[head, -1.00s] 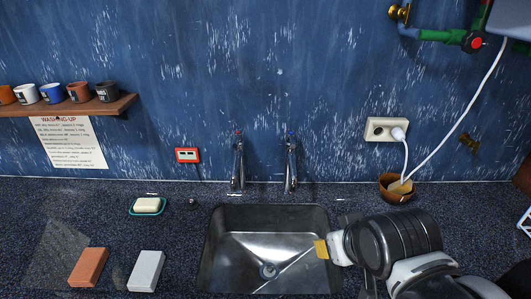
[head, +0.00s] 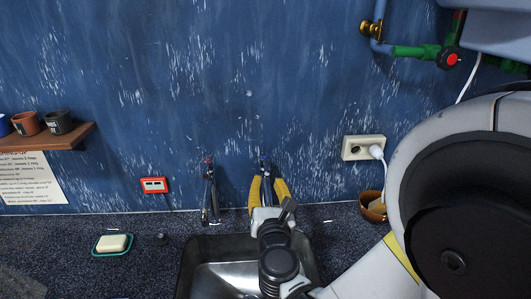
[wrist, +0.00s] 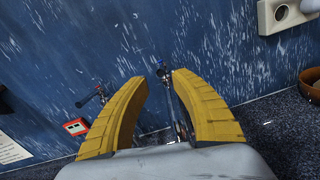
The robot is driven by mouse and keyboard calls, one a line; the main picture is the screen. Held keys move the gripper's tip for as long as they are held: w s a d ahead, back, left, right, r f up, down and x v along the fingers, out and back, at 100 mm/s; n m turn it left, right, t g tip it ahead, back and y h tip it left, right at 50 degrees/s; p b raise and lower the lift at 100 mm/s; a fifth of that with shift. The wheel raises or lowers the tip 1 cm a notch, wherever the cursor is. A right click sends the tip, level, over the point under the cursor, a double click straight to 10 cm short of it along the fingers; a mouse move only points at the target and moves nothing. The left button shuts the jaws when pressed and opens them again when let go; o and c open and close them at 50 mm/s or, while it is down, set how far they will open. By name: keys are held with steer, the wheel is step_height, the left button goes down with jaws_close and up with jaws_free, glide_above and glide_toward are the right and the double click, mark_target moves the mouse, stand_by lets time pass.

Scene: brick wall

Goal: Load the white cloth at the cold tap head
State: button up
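The cold tap (head: 264,163), with a blue mark on its head, stands against the wall behind the sink; it also shows in the wrist view (wrist: 162,71). My gripper (head: 268,184) is open, its two yellow fingers spread on either side of this tap. In the wrist view my gripper (wrist: 159,80) has the tap head between and just beyond its fingertips. I cannot tell whether either finger touches it. No cloth shows between the fingers, and I see no white cloth in either view now.
The red-marked tap (head: 210,190) stands close to the left. The sink (head: 210,277) lies below, partly covered by my arm. A soap dish (head: 99,250), a red wall box (head: 154,185), a socket (head: 363,148) and a brown bowl (head: 370,212) are around. My arm hides the right side.

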mark_target(266, 163)
steer(key=w+b, duration=0.1)
steer(key=w, duration=0.9)
steer(key=shift+d+b, duration=0.15)
steer(key=shift+b, duration=0.2)
jaws_close()
